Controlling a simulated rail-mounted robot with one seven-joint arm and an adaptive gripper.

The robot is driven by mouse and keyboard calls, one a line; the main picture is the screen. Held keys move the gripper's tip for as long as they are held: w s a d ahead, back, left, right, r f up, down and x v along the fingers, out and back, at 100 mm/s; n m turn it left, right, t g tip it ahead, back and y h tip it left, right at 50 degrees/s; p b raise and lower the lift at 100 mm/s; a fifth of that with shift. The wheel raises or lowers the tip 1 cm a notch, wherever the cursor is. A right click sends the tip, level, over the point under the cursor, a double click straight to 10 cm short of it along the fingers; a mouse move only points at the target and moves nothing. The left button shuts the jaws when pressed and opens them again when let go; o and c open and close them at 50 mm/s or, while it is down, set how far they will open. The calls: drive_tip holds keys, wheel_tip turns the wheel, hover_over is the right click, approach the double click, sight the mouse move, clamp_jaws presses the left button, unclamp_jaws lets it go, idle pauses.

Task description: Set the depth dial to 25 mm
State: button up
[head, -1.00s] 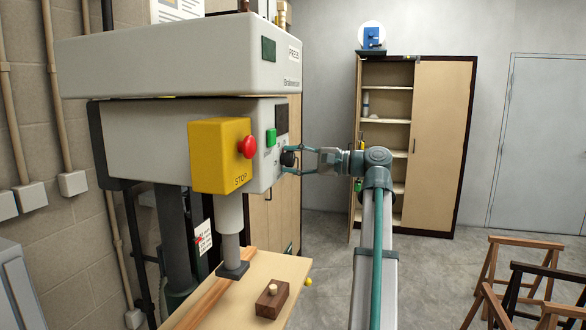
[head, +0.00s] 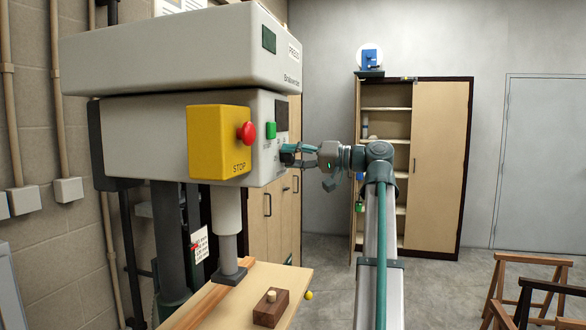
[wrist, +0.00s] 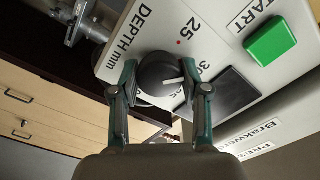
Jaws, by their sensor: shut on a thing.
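The depth dial (wrist: 157,72) is a round black knob with a white pointer line, on the pale panel of the press (head: 145,135). In the wrist view the pointer points right, toward the partly hidden number starting with 3. The red 25 mark (wrist: 185,35) is up and to the right of the dial, away from the pointer line. My gripper (wrist: 160,74) is shut on the dial, one finger on each side of it. In the head view my gripper (head: 287,152) reaches the panel from the right and hides the dial.
A green START button (wrist: 270,42) and a dark display (wrist: 222,92) are close to the right finger. A yellow STOP box with a red button (head: 246,132) projects from the press. A wooden block (head: 270,308) lies on the table below.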

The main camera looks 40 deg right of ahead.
drive_tip(key=n+b, duration=0.4)
drive_tip(key=n, duration=0.1)
drive_tip(key=shift+f+b, duration=0.2)
drive_tip(key=shift+b, duration=0.1)
drive_tip(key=shift+r+n+b, duration=0.15)
drive_tip(key=shift+n+b, duration=0.75)
drive_tip(key=shift+n, duration=0.5)
drive_tip(key=o, duration=1.1)
drive_tip(key=shift+s, duration=0.1)
drive_tip(key=v, duration=1.2)
